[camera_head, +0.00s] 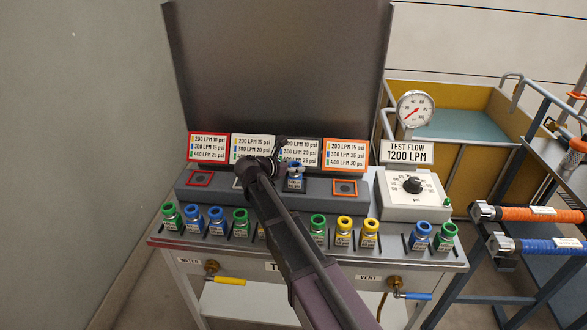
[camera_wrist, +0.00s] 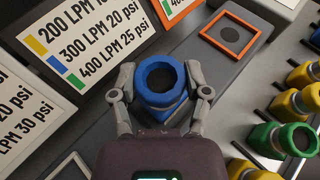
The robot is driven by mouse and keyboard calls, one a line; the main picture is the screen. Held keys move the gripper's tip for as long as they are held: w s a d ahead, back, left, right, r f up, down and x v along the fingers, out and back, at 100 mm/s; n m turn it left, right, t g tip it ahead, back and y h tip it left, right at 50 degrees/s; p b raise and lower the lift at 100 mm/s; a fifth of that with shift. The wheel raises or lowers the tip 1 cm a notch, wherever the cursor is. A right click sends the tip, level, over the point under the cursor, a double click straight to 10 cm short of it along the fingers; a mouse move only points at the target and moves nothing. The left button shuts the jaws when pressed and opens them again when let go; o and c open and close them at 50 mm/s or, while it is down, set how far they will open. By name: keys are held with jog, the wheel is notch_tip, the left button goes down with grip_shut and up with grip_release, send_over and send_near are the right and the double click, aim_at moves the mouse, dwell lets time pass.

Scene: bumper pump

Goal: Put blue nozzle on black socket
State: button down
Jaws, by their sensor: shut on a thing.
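My gripper (camera_wrist: 160,78) is shut on a blue nozzle (camera_wrist: 162,97), with one finger on each side of its body. In the head view the nozzle (camera_head: 295,173) stands roughly upright over the grey socket block (camera_head: 265,194), between the white and orange sockets, in front of the black-framed sign (camera_head: 299,152). The black socket is hidden beneath the nozzle. I cannot tell whether the nozzle touches it or hovers just above. The arm hides part of the block in the head view.
An orange-framed socket (camera_wrist: 235,34) and a white-framed socket (camera_wrist: 66,171) flank the nozzle, both empty where visible. A red-framed socket (camera_head: 200,179) is at the far left. Several blue, green and yellow nozzles stand in the front row. A gauge box (camera_head: 413,194) is at right.

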jog(key=shift+c, duration=0.3)
grip_release()
dwell(0.3)
jog(key=shift+s+a+r, duration=0.3)
jog(key=shift+s+a, duration=0.05)
jog(key=p+v, duration=0.4)
jog(key=v, duration=0.7)
